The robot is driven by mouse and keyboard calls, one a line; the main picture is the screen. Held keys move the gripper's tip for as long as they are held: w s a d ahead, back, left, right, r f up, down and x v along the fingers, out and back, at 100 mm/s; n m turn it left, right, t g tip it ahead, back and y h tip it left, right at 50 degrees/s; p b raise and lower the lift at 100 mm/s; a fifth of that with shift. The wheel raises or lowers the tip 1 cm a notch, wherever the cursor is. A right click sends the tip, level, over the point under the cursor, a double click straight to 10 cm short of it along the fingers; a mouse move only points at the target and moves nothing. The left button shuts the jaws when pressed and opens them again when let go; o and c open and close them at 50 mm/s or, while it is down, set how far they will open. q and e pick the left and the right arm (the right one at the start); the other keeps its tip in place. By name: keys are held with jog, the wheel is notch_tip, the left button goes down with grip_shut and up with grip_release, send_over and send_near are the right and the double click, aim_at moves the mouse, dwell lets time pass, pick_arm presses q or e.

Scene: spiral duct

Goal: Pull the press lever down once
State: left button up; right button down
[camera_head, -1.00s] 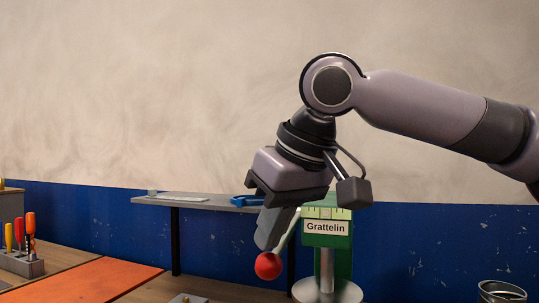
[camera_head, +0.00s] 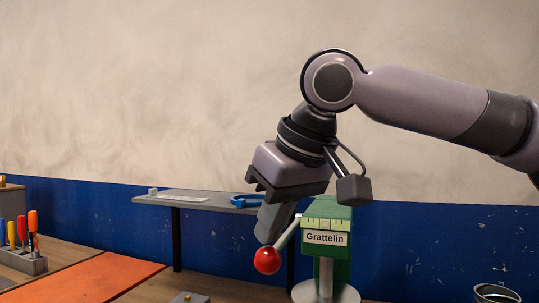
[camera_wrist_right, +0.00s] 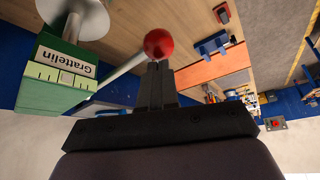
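The green press (camera_head: 327,215), labelled "Grattelin", stands on a round metal base, right of centre in the head view. Its lever (camera_head: 287,233) slopes down to the left and ends in a red ball knob (camera_head: 267,260). My right gripper (camera_head: 268,238) points down, with its fingertips just above the knob, beside the lever rod. In the right wrist view its dark fingers (camera_wrist_right: 156,80) look shut together, close to the red knob (camera_wrist_right: 158,43), with the lever rod (camera_wrist_right: 118,72) running behind them. Nothing shows between the fingers; contact is hard to tell. My left gripper is out of view.
A grey shelf (camera_head: 185,202) holds a blue item (camera_head: 240,200) behind the gripper. A tool rack (camera_head: 25,262) and an orange mat (camera_head: 90,277) are at left. An open metal container (camera_head: 494,295) is at lower right.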

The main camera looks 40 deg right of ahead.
jog(key=shift+r+p, duration=0.5)
jog(key=shift+r, duration=0.05)
jog(key=shift+a+r, duration=0.1)
jog(key=shift+r, duration=1.85)
notch_tip(320, 180, up, 12)
jog(key=w+d, duration=0.1)
jog(key=d, duration=0.1)
jog(key=shift+d, duration=0.2)
jog(key=shift+w, duration=0.1)
dwell(0.4)
